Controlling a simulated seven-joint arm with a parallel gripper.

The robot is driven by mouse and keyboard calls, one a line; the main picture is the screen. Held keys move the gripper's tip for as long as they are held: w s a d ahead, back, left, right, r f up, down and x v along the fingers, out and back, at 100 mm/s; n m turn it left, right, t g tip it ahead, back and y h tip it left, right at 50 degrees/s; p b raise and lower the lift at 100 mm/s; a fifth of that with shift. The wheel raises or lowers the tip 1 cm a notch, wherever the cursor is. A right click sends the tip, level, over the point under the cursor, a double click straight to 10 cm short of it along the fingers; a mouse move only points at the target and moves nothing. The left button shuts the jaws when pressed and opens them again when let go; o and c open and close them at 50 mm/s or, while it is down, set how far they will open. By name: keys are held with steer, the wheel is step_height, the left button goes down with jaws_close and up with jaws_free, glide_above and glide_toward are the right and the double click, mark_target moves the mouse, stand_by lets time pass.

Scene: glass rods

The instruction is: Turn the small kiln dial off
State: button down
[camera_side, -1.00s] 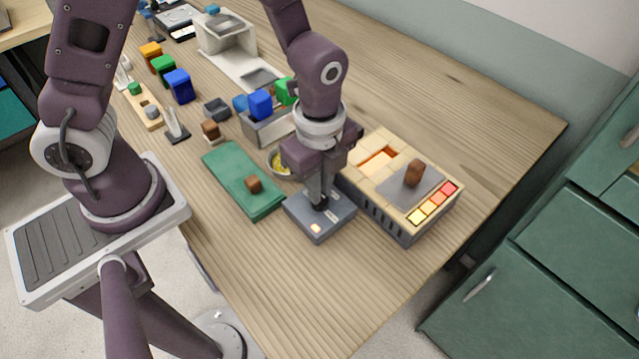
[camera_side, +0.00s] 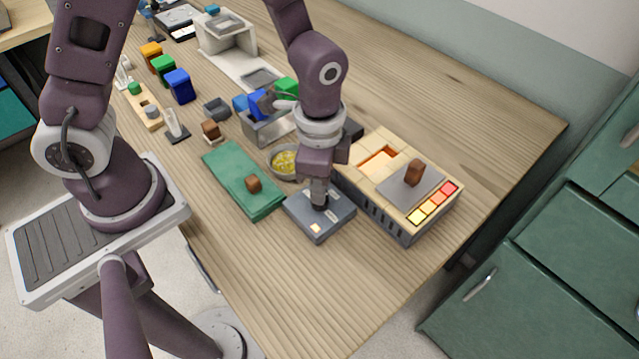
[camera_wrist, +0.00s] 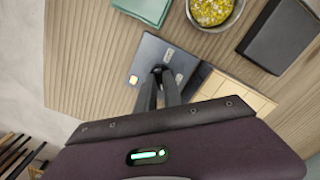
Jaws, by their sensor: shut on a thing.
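The small kiln dial sits on a dark grey control box (camera_side: 335,219) on the table, just left of the kiln (camera_side: 385,220). My gripper (camera_side: 319,203) points down at the top of this box. In the wrist view my gripper (camera_wrist: 160,74) has its two fingers shut on the dark dial (camera_wrist: 158,69), which is mostly hidden between the fingertips. A small pale yellow square (camera_wrist: 133,80) shows on the box near one corner, with light marks beside the dial. I cannot read the dial's setting.
The kiln has a tan brick top, a grey plate with a brown knob (camera_side: 414,172) and a yellow-to-red strip. A green slab (camera_side: 240,180) with a brown knob lies left of the box. A bowl of yellow bits (camera_side: 284,162) stands behind. The table in front is clear.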

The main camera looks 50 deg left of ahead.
steer(key=n, duration=1.4)
steer(key=shift+n, duration=0.3)
steer(key=n, duration=0.3)
steer(key=shift+n, duration=0.3)
steer(key=n, duration=0.3)
steer(key=shift+w+n, duration=0.1)
steer(key=shift+n, duration=0.2)
steer(key=n, duration=0.6)
steer(key=shift+n, duration=0.3)
